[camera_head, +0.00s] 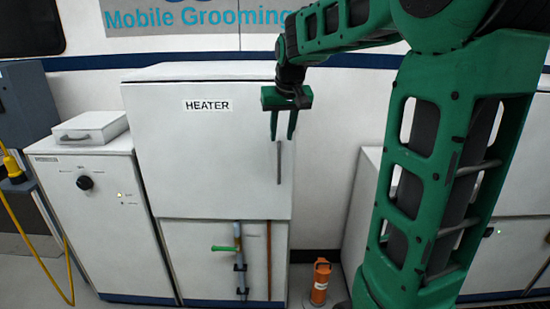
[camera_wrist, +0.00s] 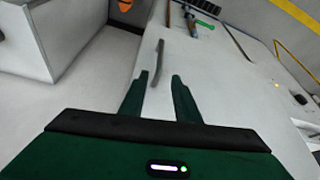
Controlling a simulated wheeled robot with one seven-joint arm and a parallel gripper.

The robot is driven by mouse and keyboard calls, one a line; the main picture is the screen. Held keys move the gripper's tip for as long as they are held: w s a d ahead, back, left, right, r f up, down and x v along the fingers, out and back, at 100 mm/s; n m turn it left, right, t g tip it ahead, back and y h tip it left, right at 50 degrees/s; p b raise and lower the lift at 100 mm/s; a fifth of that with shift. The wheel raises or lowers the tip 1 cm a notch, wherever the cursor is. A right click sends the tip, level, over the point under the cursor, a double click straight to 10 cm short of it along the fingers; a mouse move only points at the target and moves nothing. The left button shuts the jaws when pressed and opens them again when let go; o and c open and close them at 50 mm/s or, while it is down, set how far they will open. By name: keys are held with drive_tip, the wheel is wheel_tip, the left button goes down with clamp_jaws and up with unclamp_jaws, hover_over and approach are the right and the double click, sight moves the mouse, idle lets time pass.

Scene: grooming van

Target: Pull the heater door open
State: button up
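The heater (camera_head: 213,150) is a tall white cabinet marked HEATER, with a large upper door that looks closed. A thin grey vertical bar handle (camera_head: 279,163) is on the right side of that door. My gripper (camera_head: 283,138) is open and empty in front of the door's upper right, with its fingers pointing down, just above the handle in the head view. In the wrist view the handle (camera_wrist: 159,63) lies beyond the two green fingertips (camera_wrist: 158,75), roughly in line with the gap between them. The handle appears apart from the fingers.
Below the door is a lower panel with a pipe and green valve lever (camera_head: 226,248). A white cabinet with a knob (camera_head: 86,183) stands at left, with a yellow cable beside it. An orange cylinder (camera_head: 320,282) stands on the floor right of the heater.

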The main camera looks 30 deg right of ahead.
sight(279, 150)
drive_tip(key=x, duration=1)
drive_tip(key=shift+f, duration=0.25)
